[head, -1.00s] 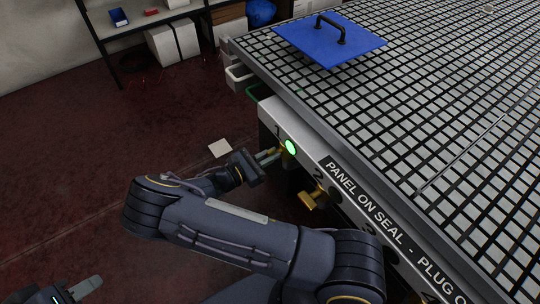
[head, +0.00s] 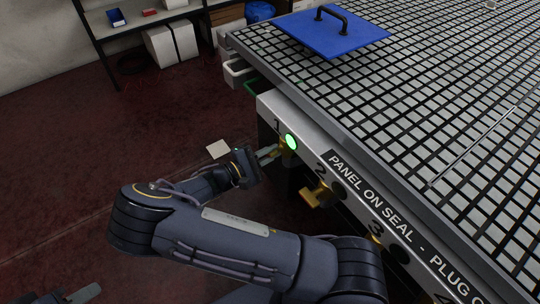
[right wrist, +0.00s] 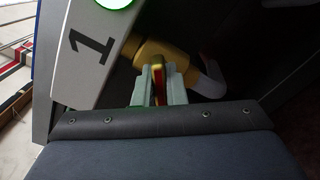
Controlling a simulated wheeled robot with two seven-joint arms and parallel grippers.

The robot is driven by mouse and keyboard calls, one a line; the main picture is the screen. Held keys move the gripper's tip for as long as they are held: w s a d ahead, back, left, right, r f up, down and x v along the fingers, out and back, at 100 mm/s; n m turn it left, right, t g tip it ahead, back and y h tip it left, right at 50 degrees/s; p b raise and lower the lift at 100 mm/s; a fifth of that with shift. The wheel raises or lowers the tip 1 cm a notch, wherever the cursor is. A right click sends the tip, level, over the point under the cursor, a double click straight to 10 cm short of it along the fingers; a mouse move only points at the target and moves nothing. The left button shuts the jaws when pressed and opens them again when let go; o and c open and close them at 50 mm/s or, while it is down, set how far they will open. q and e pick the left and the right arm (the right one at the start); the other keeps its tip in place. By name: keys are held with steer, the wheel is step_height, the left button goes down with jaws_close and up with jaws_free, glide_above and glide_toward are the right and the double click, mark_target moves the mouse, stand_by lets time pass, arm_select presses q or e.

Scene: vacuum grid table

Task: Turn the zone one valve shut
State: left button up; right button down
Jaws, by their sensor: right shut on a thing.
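The zone one valve, a brass-coloured fitting (right wrist: 152,55) with a flat handle, sits under the number 1 label (right wrist: 90,42) on the table's front panel. In the head view the valve (head: 283,149) is partly hidden by my fingers. My right gripper (head: 272,153) is shut on the valve handle. In the right wrist view its two pale fingers (right wrist: 158,88) stand on either side of the red and yellow handle edge. A green lamp (head: 291,142) glows beside the label. My left gripper (head: 82,294) is partly in view at the bottom left, away from the table; its opening cannot be made out.
The zone two valve (head: 318,194) juts out close to the right of my right gripper. A blue panel with a black handle (head: 333,34) lies on the grid table (head: 440,95). A shelf (head: 150,22) stands at the back left. The red floor left of the table is mostly clear.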

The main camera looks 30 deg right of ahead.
steer(key=m+b, duration=0.2)
steer(key=m, duration=0.1)
steer(key=shift+f+m, duration=0.25)
steer(key=shift+m, duration=0.05)
steer(key=shift+s+m+b, duration=0.1)
steer(key=shift+m+b, duration=0.85)
steer(key=shift+m, duration=0.85)
steer(key=c, duration=1.5)
jaws_free()
steer(key=a, duration=0.7)
steer(key=shift+s+a, duration=0.3)
steer(key=shift+a, duration=0.1)
